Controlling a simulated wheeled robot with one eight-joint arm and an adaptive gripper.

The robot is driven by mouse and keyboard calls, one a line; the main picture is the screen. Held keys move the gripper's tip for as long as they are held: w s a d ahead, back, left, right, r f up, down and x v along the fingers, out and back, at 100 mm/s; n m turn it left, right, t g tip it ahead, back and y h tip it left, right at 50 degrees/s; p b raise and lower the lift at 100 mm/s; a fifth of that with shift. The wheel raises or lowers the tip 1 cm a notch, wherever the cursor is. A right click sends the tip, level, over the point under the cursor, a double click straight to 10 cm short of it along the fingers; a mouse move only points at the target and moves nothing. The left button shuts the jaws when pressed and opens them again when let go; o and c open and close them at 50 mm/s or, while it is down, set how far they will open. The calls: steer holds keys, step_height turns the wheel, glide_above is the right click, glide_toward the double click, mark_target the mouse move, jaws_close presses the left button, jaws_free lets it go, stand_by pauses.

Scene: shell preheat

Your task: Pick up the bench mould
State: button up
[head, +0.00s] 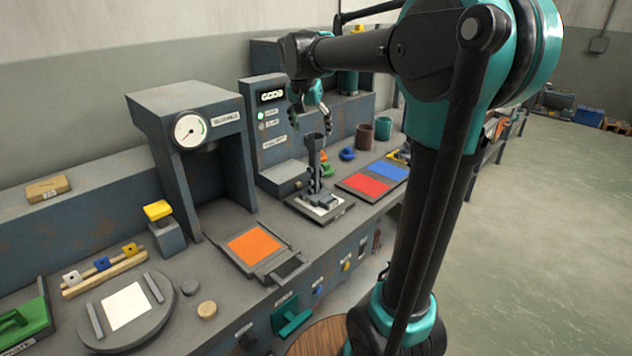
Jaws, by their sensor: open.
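My gripper (311,117) hangs open over the bench, in front of the grey control cabinet, with its fingers pointing down. Below it a dark, tall, narrow piece (315,165) stands upright on a dark flat plate (337,211) with a white pad. This piece looks like the bench mould, though the view is small and I cannot be sure. A visible gap lies between the fingertips and its top. Nothing shows between the fingers.
The control cabinet (268,125) stands close behind the gripper. A grey gauge press (188,105) stands to the left. An orange pad (254,246) lies in front of it, a red and blue mat (364,186) to the right. Brown and teal cups (364,137) stand farther right.

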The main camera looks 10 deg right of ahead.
steer(key=shift+w+x, duration=0.15)
steer(key=shift+x, duration=1.45)
steer(key=shift+w+x, duration=0.1)
steer(key=shift+x, duration=1.5)
steer(key=shift+r, duration=0.1)
steer(key=shift+c, duration=0.5)
jaws_close()
